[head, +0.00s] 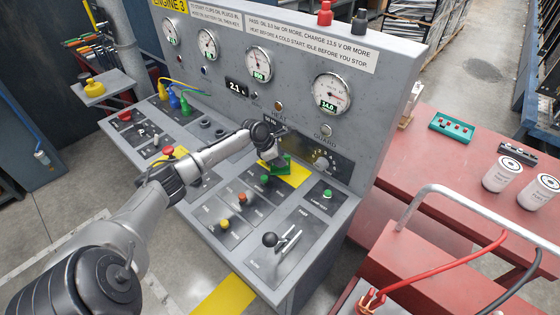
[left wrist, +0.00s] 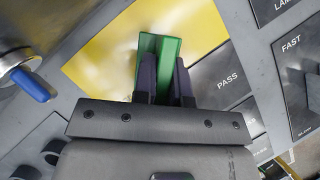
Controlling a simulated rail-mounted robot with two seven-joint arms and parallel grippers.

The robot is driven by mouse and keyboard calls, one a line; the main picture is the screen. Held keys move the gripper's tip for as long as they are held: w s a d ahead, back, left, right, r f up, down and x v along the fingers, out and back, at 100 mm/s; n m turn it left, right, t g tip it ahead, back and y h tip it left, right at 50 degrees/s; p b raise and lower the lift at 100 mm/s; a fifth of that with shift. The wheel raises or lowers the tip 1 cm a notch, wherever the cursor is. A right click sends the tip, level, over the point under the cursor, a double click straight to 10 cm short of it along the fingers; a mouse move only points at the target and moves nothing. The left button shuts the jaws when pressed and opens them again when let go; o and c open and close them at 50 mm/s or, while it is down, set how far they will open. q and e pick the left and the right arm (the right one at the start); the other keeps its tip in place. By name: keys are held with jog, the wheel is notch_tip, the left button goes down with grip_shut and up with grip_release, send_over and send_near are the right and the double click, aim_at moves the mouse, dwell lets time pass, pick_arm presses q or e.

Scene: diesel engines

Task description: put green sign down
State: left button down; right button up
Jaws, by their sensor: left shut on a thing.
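The green sign (left wrist: 158,52) is a narrow green piece between the two dark fingers of my left gripper (left wrist: 166,82) in the left wrist view. In the head view the sign (head: 284,160) shows as a small green shape under my left gripper (head: 275,157), partly hidden by it. The gripper is shut on the sign, over the yellow patch (head: 297,177) on the console. The yellow patch (left wrist: 100,52) spreads around the sign in the left wrist view. I cannot tell whether the sign touches it. My right gripper is not in view.
The grey console (head: 254,216) carries buttons, a black-knobbed lever (head: 270,240) and a rotary knob (head: 322,161) near the gripper. The gauge panel (head: 225,85) rises behind. In the left wrist view a blue-tipped toggle (left wrist: 32,86) stands at left. A red bench (head: 448,177) is at right.

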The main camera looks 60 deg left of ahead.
pick_arm(q)
jog(key=c, duration=1.2)
grip_release()
jog(key=shift+o, duration=0.2)
jog(key=shift+r, duration=0.15)
jog(key=p+v, duration=0.2)
jog(key=v, duration=1)
